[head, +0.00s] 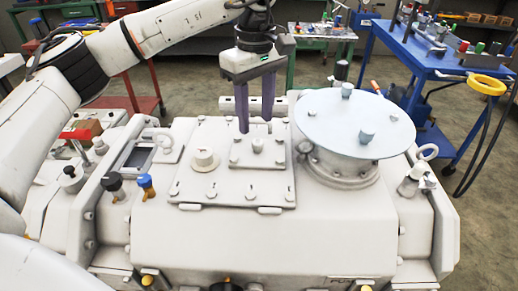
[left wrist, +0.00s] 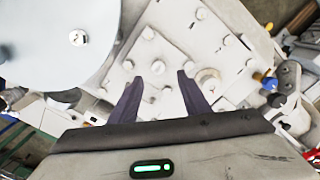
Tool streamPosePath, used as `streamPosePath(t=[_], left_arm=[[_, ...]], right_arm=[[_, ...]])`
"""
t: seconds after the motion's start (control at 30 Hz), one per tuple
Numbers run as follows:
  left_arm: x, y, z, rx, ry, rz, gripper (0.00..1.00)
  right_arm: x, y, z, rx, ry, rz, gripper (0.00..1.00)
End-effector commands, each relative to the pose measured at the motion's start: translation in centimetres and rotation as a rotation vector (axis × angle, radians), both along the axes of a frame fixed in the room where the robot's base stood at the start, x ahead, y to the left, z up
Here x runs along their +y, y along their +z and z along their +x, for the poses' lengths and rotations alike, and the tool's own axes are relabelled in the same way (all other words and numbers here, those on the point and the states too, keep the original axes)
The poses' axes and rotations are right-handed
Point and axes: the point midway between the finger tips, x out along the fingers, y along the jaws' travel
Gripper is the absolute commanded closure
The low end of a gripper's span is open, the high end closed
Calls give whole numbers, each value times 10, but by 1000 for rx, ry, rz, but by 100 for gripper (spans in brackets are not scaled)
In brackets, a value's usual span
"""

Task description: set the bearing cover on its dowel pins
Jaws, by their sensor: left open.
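A pale blue round disc, which looks like the bearing cover (head: 325,115), lies over the round flanged housing (head: 340,170) right of centre in the head view. My left gripper (head: 256,122) is open and empty, left of the disc, pointing down above a small square bolted plate (head: 262,155). Its fingers also show in the left wrist view (left wrist: 170,70).
The white machine casing (head: 310,240) fills the foreground. A blue trolley (head: 440,60) with tools and a yellow ring (head: 487,84) stand behind right.

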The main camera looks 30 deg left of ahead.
Motion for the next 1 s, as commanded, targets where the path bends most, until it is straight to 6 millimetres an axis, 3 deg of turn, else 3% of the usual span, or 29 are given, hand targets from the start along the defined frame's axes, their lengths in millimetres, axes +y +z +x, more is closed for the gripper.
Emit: streamPosePath(t=[0.17,0.43,0.73,0.77,1.0], left_arm=[[-1,-14,0,3,0,-1,57],[-3,-53,-1,3,2,-1,57],[-3,-60,0,0,1,-3,57],[-3,-60,0,0,1,-3,59],[-4,-60,0,0,1,-3,99]], right_arm=[[0,0,-3,5,0,0,69],[0,5,-2,3,-2,2,69],[-1,3,-2,5,-2,0,69],[-1,3,-2,5,-2,0,69],[-1,3,-1,3,-3,0,69]])
